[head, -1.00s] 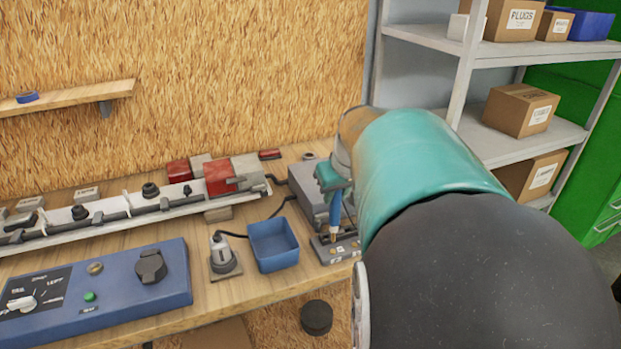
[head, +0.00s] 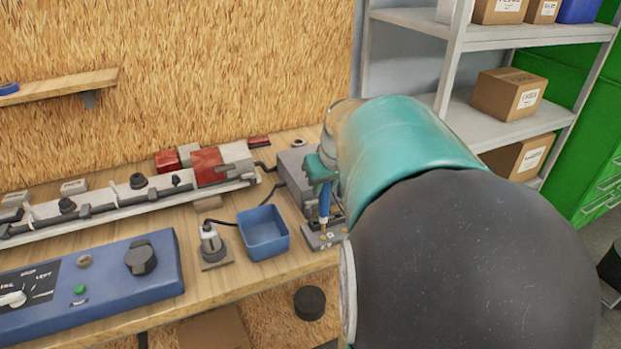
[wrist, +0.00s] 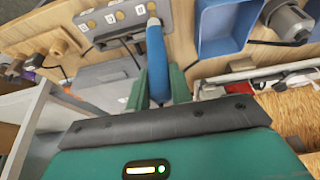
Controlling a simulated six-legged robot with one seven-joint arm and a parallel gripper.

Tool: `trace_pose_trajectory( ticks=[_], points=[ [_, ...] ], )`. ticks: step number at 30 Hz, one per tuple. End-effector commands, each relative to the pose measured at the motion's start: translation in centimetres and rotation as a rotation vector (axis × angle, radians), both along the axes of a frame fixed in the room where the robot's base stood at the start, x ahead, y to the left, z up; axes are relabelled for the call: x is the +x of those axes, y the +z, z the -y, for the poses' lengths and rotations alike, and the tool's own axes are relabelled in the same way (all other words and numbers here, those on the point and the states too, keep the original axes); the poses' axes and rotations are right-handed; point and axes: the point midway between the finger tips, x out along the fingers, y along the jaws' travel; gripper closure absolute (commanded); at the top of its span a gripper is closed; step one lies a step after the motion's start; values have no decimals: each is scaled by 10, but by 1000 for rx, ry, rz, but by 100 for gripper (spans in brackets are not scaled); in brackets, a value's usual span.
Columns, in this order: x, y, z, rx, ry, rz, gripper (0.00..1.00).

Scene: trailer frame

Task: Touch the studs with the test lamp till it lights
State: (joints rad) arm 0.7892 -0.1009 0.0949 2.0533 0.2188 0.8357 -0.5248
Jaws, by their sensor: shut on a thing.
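The test lamp is a slim blue probe (wrist: 157,62), upright in my gripper (wrist: 160,88), whose green fingers are shut on it. It also shows in the head view (head: 324,200), below my gripper (head: 320,172). Its tip points down at the stud block (wrist: 128,34), a grey block with several brass studs and numbered labels. In the wrist view the tip is at the stud on the block's right end; I cannot tell whether it touches. No glow shows on the visible part of the lamp. In the head view my arm hides part of the stud block (head: 312,240).
A blue open tray (head: 263,232) and a grey plug on a stand (head: 212,247) stand left of the block. A grey box (head: 296,175) is behind it. A blue switch panel (head: 110,275) lies at the front left. Shelves (head: 470,125) stand at the right.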

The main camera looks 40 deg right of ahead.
Motion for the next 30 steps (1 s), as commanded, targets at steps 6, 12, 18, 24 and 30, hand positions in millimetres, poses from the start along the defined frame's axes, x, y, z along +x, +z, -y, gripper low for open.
trace_pose_trajectory(
  ticks=[6,12,18,24,30],
  points=[
    [0,-3,0,1,0,-1,88],
    [0,-6,0,1,0,-1,88],
    [0,-8,0,0,0,0,88],
    [0,-11,0,0,0,0,88],
    [0,-14,0,0,0,0,88]
  ],
)
